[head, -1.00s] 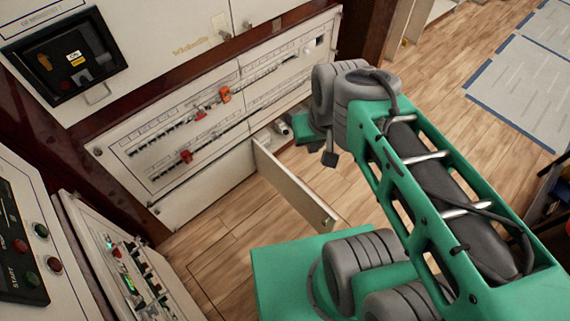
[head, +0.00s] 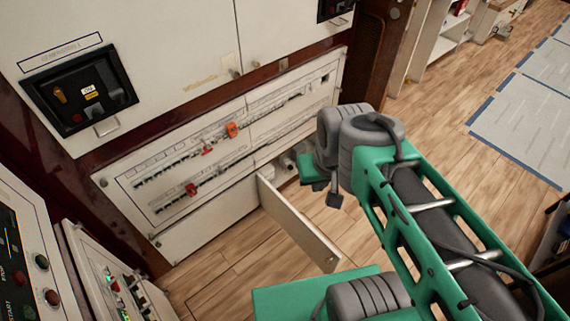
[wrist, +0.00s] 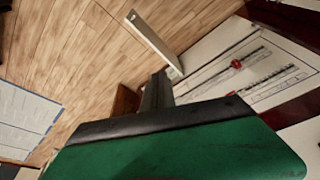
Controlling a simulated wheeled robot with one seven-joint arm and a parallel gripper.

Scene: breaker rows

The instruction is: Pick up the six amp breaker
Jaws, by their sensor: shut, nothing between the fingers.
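Rows of small dark breakers (head: 165,177) run across the white panel low on the cabinet. Red pieces (head: 191,189) and an orange piece (head: 231,130) stand out on the rows. The labels are too small to read, so I cannot tell which breaker is the six amp one. In the wrist view, part of the breaker panel (wrist: 262,82) with a red piece (wrist: 235,64) shows at the right. My gripper (wrist: 157,90) is shut and empty, apart from the panel. In the head view, my arm hides most of it.
A white flap (head: 297,224) stands open below the panel, jutting over the wood floor; it also shows in the wrist view (wrist: 153,42). A control box (head: 25,262) with buttons stands at the lower left. Open floor (head: 440,100) lies to the right.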

